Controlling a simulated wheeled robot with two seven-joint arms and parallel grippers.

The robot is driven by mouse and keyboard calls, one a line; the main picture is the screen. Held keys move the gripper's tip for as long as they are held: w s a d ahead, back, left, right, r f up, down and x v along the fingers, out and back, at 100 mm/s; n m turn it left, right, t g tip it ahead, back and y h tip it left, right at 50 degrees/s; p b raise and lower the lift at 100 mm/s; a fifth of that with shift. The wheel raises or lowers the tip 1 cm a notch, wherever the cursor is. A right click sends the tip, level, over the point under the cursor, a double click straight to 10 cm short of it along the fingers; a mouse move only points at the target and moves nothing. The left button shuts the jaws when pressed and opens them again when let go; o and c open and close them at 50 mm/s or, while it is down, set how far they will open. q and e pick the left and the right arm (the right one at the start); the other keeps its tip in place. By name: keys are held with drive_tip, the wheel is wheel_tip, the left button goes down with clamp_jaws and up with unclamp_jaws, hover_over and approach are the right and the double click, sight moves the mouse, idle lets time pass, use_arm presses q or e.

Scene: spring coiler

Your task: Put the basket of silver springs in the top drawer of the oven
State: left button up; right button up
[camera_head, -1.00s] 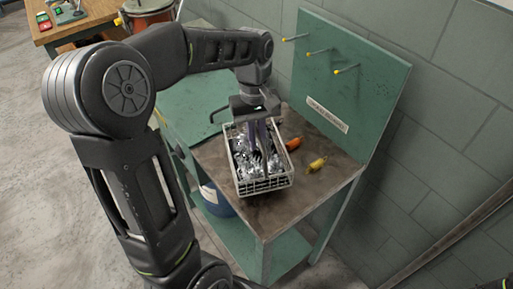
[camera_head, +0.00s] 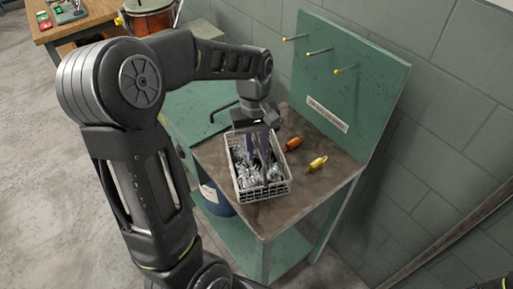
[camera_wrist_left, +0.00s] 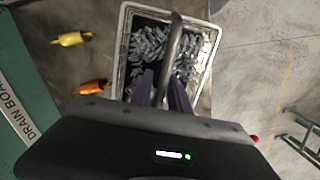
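The basket (camera_head: 265,194) is a pale grid-walled crate full of silver springs (camera_head: 243,170). It is at the middle of the small workbench, and its rim also shows in the left wrist view (camera_wrist_left: 123,30). My left gripper (camera_head: 264,158) points down over the basket. In the left wrist view its two purple fingers (camera_wrist_left: 164,88) are apart, on either side of the basket's curved grey handle (camera_wrist_left: 176,42), with a gap visible. Whether the fingertips touch the handle is hard to tell. My right gripper, the oven and its top drawer are not in view.
An orange piece (camera_head: 293,144) and a yellow piece (camera_head: 317,163) lie right of the basket. A green back panel (camera_head: 350,85) with pegs rises behind the bench. A blue bucket (camera_head: 217,201) stands below. A wooden table (camera_head: 97,20) is at the far left.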

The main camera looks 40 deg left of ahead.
use_arm(q)
drive_tip(key=shift+o, duration=0.8)
drive_tip(key=shift+r, duration=0.15)
drive_tip(key=r, duration=0.8)
drive_tip(key=shift+w+a, duration=0.35)
drive_tip(key=shift+a, duration=0.05)
wheel_tip(320, 180, up, 4)
drive_tip(key=shift+w+a+f+p, duration=0.1)
drive_tip(key=shift+a+p, duration=0.05)
drive_tip(key=shift+p, duration=0.7)
drive_tip(key=shift+o, duration=0.6)
